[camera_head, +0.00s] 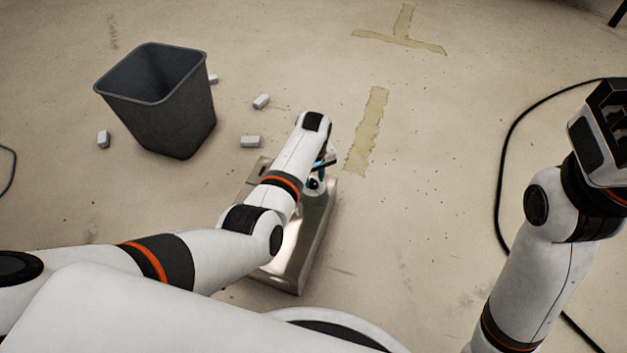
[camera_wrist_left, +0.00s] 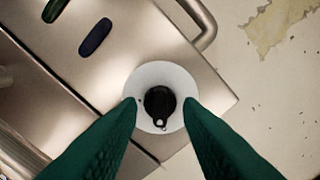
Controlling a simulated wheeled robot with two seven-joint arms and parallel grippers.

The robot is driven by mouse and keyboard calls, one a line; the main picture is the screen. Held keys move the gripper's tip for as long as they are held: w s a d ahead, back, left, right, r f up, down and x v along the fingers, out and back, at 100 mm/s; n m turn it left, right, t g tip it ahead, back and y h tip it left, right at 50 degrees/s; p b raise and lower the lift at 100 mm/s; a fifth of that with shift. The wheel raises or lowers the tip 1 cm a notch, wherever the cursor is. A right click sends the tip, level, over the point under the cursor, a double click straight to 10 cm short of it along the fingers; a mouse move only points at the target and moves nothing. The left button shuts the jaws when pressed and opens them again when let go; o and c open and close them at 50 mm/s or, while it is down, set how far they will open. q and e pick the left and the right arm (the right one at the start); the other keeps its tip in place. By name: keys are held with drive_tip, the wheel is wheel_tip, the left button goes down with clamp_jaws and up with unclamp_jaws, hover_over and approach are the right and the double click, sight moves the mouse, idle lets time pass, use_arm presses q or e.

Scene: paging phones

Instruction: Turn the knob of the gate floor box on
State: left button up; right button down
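The floor box is a metal box with a shiny top (camera_head: 316,230) on the floor, partly covered by my left arm in the head view. In the left wrist view its brushed top (camera_wrist_left: 150,45) carries a black knob (camera_wrist_left: 159,101) on a round white plate (camera_wrist_left: 174,76). My left gripper (camera_wrist_left: 159,112) has its two green fingers apart, one on each side of the knob, with gaps visible. In the head view the left gripper (camera_head: 318,180) is mostly hidden behind my arm. My right gripper (camera_head: 603,105) is raised at the right edge, its fingers unclear.
On the box top are a green and a dark blue oval (camera_wrist_left: 96,37) and a metal handle (camera_wrist_left: 207,25). A grey bin (camera_head: 170,105) stands behind left, with small white blocks (camera_head: 251,141) nearby. A black cable (camera_head: 499,170) runs at the right. The floor between is clear.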

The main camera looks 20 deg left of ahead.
use_arm(q)
drive_tip(key=shift+c, duration=0.4)
clamp_jaws()
